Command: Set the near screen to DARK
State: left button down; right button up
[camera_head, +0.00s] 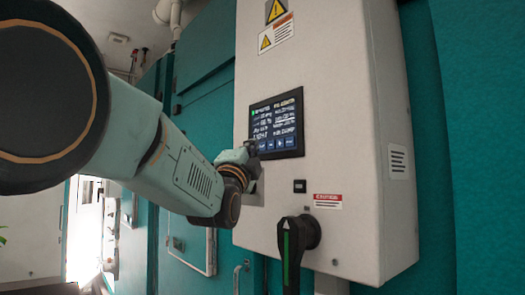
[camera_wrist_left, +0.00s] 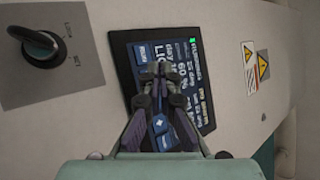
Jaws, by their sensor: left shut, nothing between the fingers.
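The near screen (camera_head: 277,122) is a dark panel with lit text and a row of blue buttons along its bottom, set in a white control box (camera_head: 330,90). In the left wrist view the screen (camera_wrist_left: 188,60) appears turned, with large text that seems to begin "LIG", partly covered by my fingers. My left gripper (camera_head: 250,148) is shut and empty at the lower left corner of the screen. In the left wrist view the gripper (camera_wrist_left: 157,80) overlaps the button area; whether it touches the glass I cannot tell. My right gripper is not in view.
A black rotary handle (camera_head: 296,240) sticks out below the screen. A key-type switch (camera_wrist_left: 38,45) on a grey plate shows in the left wrist view. Warning labels (camera_head: 276,22) are above the screen. Teal chamber walls (camera_head: 455,150) stand around the box.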

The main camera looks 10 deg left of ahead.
pick_arm(q)
jog(key=shift+s+a, duration=0.1)
jog(key=s+a+b, duration=0.1)
jog(key=s, duration=0.1)
jog(key=s+a+b, duration=0.2)
dwell(0.7)
dwell(1.6)
